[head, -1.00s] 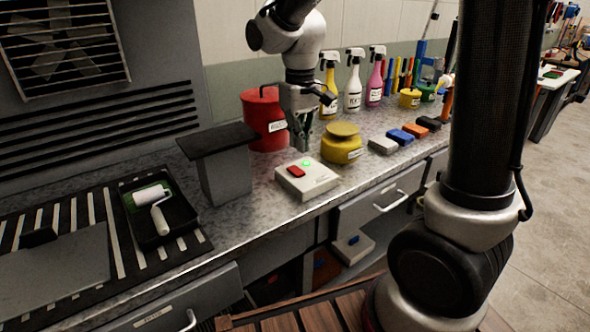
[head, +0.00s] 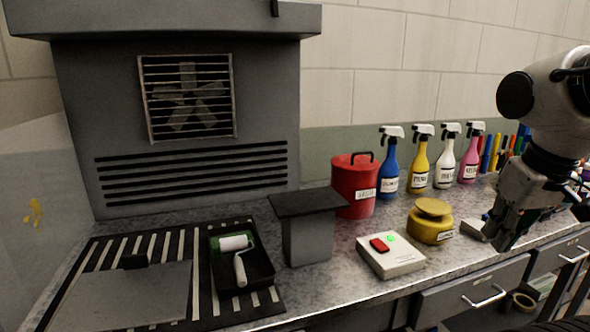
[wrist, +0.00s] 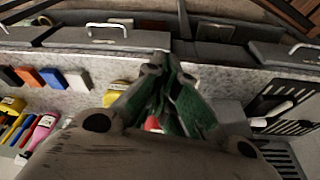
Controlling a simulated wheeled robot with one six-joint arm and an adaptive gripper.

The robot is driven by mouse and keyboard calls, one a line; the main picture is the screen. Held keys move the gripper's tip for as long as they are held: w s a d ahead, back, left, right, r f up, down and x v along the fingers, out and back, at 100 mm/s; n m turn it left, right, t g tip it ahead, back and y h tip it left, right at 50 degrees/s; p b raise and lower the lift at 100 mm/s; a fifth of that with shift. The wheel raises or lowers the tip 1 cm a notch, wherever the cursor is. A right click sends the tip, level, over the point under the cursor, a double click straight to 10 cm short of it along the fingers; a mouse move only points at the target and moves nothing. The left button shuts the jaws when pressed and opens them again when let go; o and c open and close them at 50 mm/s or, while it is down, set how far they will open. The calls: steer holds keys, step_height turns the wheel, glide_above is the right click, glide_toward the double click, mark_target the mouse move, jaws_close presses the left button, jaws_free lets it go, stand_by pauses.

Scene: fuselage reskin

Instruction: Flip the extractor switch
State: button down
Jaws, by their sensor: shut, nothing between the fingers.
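The extractor switch is a white box (head: 391,262) on the grey worktop, with a red rocker (head: 380,245) and a lit green lamp (head: 391,238). The extractor fan (head: 186,95) sits behind a grille in the grey hood at the left. My gripper (head: 497,240) is at the right in the head view, above the worktop edge and apart from the switch box. In the wrist view its green-padded fingers (wrist: 162,75) are together with nothing held. There a bit of red (wrist: 152,124) shows between the finger links; I cannot tell what it is.
A yellow tin (head: 430,228), a red can (head: 354,182) and a dark grey stand (head: 307,238) surround the switch box. A paint tray (head: 262,270) with a roller lies left. Spray bottles (head: 418,165) line the wall. The worktop in front of the box is clear.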

steer(key=shift+s+d+r+m+t, duration=0.4)
steer(key=shift+s+d+r+t, duration=0.25)
steer(key=shift+d+r, duration=0.25)
steer(key=w+a+n+g, duration=0.4)
steer(key=w+a+n, duration=1.3)
steer(key=w+n, duration=0.4)
steer(key=shift+a+f+n, duration=0.15)
steer(key=shift+f+n, duration=0.1)
steer(key=shift+n, duration=0.05)
steer(key=shift+g, duration=0.25)
